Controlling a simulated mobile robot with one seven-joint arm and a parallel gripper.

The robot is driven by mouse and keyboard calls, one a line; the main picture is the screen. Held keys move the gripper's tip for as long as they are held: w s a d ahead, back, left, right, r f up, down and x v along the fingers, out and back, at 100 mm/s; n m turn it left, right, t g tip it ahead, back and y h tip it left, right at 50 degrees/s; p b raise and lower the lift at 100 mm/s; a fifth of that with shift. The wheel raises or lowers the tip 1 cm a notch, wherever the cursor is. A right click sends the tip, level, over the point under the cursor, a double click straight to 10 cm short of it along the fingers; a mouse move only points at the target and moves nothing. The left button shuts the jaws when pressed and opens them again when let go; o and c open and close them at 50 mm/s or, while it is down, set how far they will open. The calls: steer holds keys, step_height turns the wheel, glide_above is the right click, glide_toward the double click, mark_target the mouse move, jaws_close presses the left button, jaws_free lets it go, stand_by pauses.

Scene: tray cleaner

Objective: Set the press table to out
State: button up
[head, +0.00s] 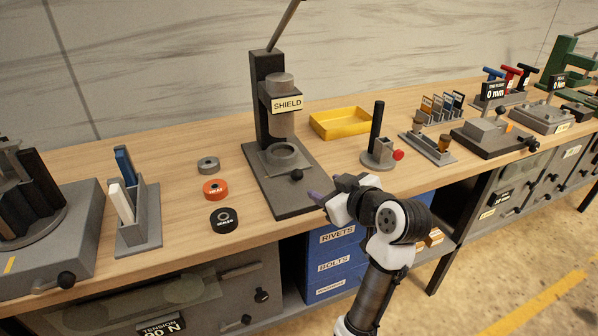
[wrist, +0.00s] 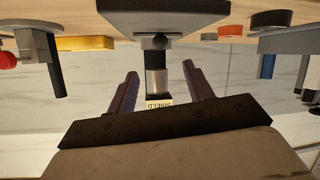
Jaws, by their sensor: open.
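The press (head: 262,95) stands on the bench with a dark base, a column, a lever and a grey cylinder labelled SHIELD (head: 287,104). Its press table (head: 284,158) is a grey plate with a ring, below the cylinder. A black knob (head: 297,175) sits at the plate's front edge. My gripper (head: 318,198) is at the front right corner of the press base, apart from the knob. In the wrist view, which is upside down, my gripper (wrist: 160,70) has its purple fingers spread and empty, with the knob (wrist: 160,42) between and beyond them.
A yellow tray (head: 340,122) and a post stand with a red knob (head: 378,152) are to the right. Grey, orange and black rings (head: 215,190) lie to the left. Blue drawers (head: 335,262) are under the bench edge.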

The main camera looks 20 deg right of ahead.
mark_target(300, 176)
steer(key=p+x, duration=0.3)
steer(key=x, duration=1)
steer(key=shift+w+f, duration=0.15)
steer(key=shift+w, duration=0.15)
jaws_close()
